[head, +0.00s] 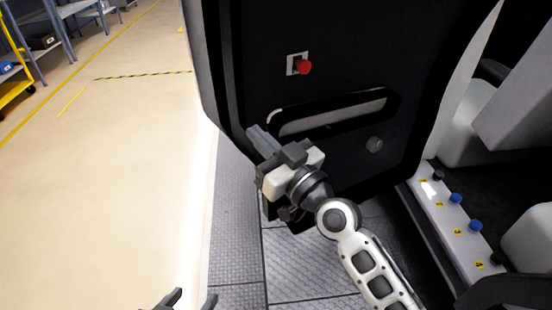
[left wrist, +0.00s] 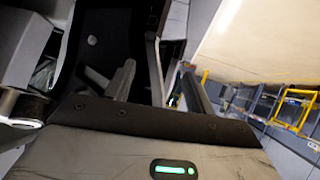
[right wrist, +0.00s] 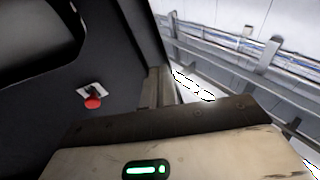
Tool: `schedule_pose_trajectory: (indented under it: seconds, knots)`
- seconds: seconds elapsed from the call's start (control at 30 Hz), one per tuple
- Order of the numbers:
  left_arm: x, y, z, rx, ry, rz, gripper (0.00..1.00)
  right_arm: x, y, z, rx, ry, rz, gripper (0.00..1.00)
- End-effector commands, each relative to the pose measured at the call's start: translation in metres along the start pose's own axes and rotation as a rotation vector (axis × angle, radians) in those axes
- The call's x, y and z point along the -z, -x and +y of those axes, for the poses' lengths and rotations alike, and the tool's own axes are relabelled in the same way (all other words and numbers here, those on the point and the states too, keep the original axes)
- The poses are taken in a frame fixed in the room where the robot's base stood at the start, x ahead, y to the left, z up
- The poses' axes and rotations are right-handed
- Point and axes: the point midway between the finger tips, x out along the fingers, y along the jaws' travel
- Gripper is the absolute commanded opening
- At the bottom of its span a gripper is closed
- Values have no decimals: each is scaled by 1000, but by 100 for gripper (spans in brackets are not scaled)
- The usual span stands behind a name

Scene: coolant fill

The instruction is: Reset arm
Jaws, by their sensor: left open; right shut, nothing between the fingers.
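My right gripper (head: 256,137) is shut and empty, in front of the dark door panel (head: 345,75) at the left end of its long handle slot (head: 330,112). I cannot tell whether it touches the panel. Its closed fingers show in the right wrist view (right wrist: 160,86), beside the panel's edge. My left gripper (head: 194,297) is low at the bottom edge of the head view, with only its fingertips showing. In the left wrist view (left wrist: 160,82) its fingers stand apart with nothing held between them.
A red button (head: 304,67) sits on the panel above the slot, and a round knob (head: 374,144) below it. At right, a white ledge (head: 455,222) carries several numbered caps, two of them blue. The pale floor (head: 110,180) at left is clear; a yellow cart (head: 14,90) stands far left.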

Motion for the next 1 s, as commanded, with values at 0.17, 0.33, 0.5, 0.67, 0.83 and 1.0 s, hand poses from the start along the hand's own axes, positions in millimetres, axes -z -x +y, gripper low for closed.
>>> schedule_pose_trajectory:
  seconds: [0.17, 0.33, 0.5, 0.67, 0.83, 1.0]
  knots:
    - [0, -2, -1, 1, -2, 5, 55, -2, 32, -7, 1, 0, -2, 0]
    - [2, -2, -1, 1, -3, 9, 55, 0, 45, -10, 1, 1, 0, 0]
    - [7, 1, 0, 0, -3, 14, 55, -2, 51, -11, -4, -7, -14, 0]
    - [24, 12, 2, 3, -5, 4, 55, -26, 86, -13, -61, -58, -170, 0]
    - [26, 15, 0, 17, -13, -49, 55, -67, 168, -16, -200, -137, -468, 0]
    - [31, 19, -1, 25, -16, -69, 55, -90, 244, -18, -339, -175, -701, 0]
